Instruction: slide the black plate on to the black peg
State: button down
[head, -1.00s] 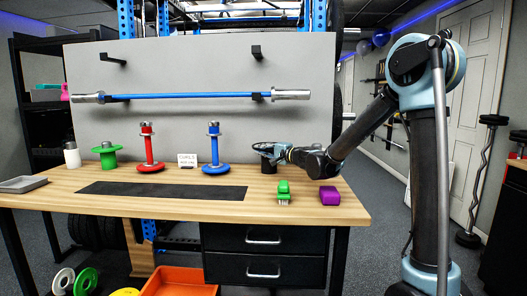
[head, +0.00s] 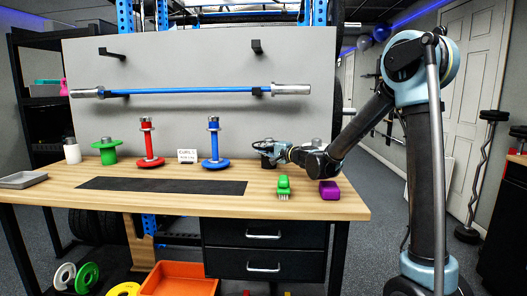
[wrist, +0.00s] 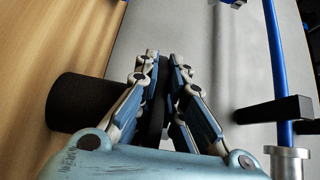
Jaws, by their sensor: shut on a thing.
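My gripper (head: 281,150) is near the right end of the workbench. It is shut on the black plate (wrist: 154,108), which shows edge-on between the fingers in the wrist view. In the head view the plate (head: 260,145) is a dark, roughly level disc. The black peg (wrist: 78,103) is a thick dark cylinder beside the fingers in the wrist view. In the head view its dark body (head: 267,162) stands below the plate, with a grey top showing near the plate. The fingers hide part of both, so I cannot tell whether the plate is around the peg.
Blue (head: 214,140), red (head: 147,140) and green (head: 107,155) pegs stand to the left on the workbench (head: 130,205). A green brush (head: 284,184) and a purple block (head: 329,190) lie near the front right. A black mat (head: 160,186) lies flat. A barbell (head: 190,91) hangs behind.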

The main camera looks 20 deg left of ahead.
jog(key=c, duration=1.6)
grip_release()
jog(key=shift+d, duration=0.15)
jog(key=v, duration=1.1)
jog(key=shift+s+d, duration=0.2)
jog(key=shift+d, duration=0.15)
